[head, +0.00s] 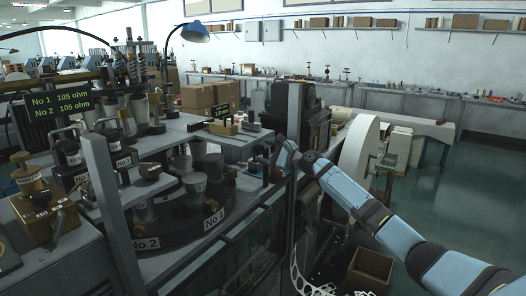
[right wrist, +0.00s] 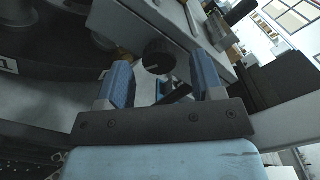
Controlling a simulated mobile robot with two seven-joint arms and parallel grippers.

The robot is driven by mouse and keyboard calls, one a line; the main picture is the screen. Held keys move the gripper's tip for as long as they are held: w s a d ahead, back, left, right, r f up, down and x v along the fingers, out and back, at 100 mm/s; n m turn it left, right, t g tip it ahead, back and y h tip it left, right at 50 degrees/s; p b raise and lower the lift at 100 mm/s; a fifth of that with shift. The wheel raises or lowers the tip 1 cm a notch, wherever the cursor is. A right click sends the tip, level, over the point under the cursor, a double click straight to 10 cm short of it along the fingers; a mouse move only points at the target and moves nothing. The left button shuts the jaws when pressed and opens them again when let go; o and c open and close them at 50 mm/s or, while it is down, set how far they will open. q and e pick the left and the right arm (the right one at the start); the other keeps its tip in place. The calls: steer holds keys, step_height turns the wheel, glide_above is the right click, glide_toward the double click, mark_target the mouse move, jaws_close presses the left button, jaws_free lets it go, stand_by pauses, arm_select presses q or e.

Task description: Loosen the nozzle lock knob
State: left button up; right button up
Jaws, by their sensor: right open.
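A round black knob (right wrist: 158,56), which looks like the nozzle lock knob, shows in the right wrist view between and just beyond my fingertips, below the edge of a light grey plate. My right gripper (right wrist: 163,78) is open, with one blue finger on each side of the knob; I see no clear contact. In the head view my right gripper (head: 286,154) is at the right end of the machine's table (head: 190,133). I cannot clearly make out the knob there, beside the gripper. My left gripper is not in view.
A large pale wheel (head: 358,158) is to the right. An open cardboard box (head: 370,269) sits on the floor.

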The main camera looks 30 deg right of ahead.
steer(key=shift+x, duration=0.8)
